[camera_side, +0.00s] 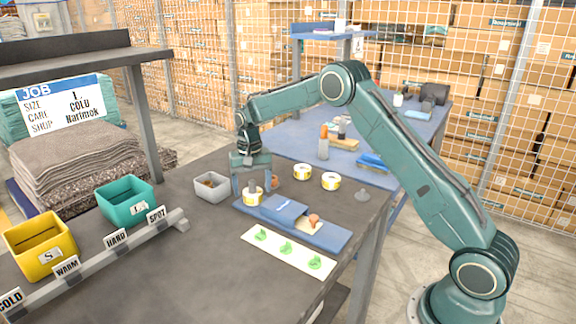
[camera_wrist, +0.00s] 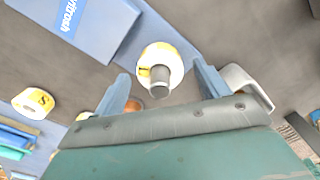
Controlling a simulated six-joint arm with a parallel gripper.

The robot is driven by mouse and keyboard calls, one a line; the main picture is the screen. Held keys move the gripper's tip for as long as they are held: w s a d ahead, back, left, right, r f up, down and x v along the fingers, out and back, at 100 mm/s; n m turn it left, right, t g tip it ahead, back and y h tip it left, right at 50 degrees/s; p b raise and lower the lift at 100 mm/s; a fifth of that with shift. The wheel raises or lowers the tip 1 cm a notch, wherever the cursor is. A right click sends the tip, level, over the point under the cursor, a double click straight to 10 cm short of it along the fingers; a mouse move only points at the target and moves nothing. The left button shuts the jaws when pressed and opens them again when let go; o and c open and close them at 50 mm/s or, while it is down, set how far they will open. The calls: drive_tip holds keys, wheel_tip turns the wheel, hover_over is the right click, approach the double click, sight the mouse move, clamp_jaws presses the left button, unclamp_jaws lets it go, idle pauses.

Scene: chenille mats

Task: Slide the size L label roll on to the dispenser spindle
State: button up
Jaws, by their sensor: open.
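A white label roll with a yellow band (camera_side: 254,199) sits around the grey dispenser spindle (camera_side: 253,185) at the left end of the blue dispenser (camera_side: 330,238). In the wrist view the spindle's tip (camera_wrist: 159,88) pokes through the roll's core (camera_wrist: 160,51). The roll's size letter is too small to read surely. My gripper (camera_side: 252,191) is open, its fingers on either side of the roll and spindle. In the wrist view the fingers (camera_wrist: 162,74) stand apart with visible gaps. How far down the roll sits is unclear.
Two other label rolls (camera_side: 302,172) (camera_side: 331,181) stand behind; one in the wrist view (camera_wrist: 35,102) reads S. A grey bin (camera_side: 211,193) is left of my gripper. A grey knob-like piece (camera_side: 362,195) is at right. A card with green shapes (camera_side: 290,250) lies in front.

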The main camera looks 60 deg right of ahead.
sight(252, 181)
wheel_tip(252, 181, up, 12)
idle(0.5)
drive_tip(key=shift+f, duration=0.1)
idle(0.4)
drive_tip(key=s+a+r+n+t, duration=0.1)
drive_tip(key=s+a+r+n, duration=0.15)
drive_tip(key=s+r, duration=0.5)
drive_tip(key=s+a+r+n+t, duration=0.15)
drive_tip(key=s+a+r, duration=0.3)
drive_tip(key=s, duration=0.65)
drive_tip(key=s+a+f+n+t, duration=0.1)
drive_tip(key=s+f, duration=0.1)
drive_tip(key=s, duration=0.8)
drive_tip(key=s+a+f+n+t, duration=0.2)
drive_tip(key=s, duration=0.8)
drive_tip(key=shift+s+f, duration=0.15)
drive_tip(key=shift+s, duration=0.2)
